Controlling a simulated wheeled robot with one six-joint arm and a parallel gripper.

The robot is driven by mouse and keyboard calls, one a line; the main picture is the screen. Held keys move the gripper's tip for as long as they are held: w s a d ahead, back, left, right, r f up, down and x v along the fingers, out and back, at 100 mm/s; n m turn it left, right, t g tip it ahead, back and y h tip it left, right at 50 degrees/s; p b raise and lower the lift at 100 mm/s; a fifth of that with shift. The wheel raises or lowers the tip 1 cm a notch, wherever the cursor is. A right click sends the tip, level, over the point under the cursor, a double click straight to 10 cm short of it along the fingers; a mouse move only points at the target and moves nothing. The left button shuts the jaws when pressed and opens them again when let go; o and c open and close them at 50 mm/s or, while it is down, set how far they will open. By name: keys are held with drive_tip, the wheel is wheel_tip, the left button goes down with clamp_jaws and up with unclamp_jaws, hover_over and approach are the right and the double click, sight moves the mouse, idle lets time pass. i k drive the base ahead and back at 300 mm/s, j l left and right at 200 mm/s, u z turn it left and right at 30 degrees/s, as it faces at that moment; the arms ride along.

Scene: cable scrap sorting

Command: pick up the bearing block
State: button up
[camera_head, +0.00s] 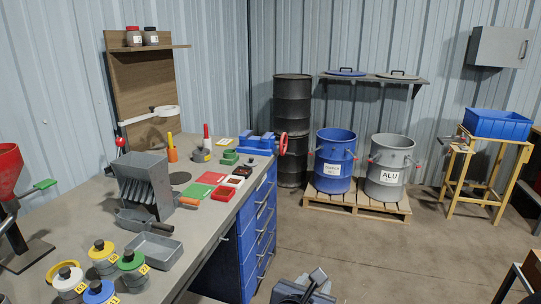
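A small green block (230,157) with a raised middle sits on the workbench, left of the blue vise. It looks like the bearing block, but it is too small to be sure. It stands upright and nothing touches it. A dark grey mechanical part at the bottom edge of the picture looks like part of my arm. It is cut off, and I cannot make out gripper fingers on it. It is low in front of the bench, well apart from the green block.
The workbench (213,226) carries a blue vise (257,144), a grey slotted hopper (143,178), a grey tray (154,250), a red tray (223,193) and several lidded jars. Blue drawers (263,203) front it. Drums stand on a pallet (357,206) behind. The floor between is clear.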

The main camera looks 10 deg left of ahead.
sight(230, 157)
drive_tip(key=i+z, duration=0.15)
drive_tip(key=i, duration=0.65)
drive_tip(key=i+j+z, duration=0.15)
drive_tip(key=i, duration=0.7)
drive_tip(key=i+u, duration=0.45)
drive_tip(key=i+l+u, duration=0.2)
drive_tip(key=u, duration=0.2)
drive_tip(key=i+l+u, duration=0.3)
drive_tip(key=i+u, duration=0.15)
drive_tip(key=i+l+u, duration=0.15)
drive_tip(key=i+u, duration=0.15)
drive_tip(key=u, duration=0.15)
drive_tip(key=i+l+u, duration=0.25)
drive_tip(key=u, duration=0.15)
drive_tip(key=i+l+u, duration=0.25)
drive_tip(key=u, duration=0.2)
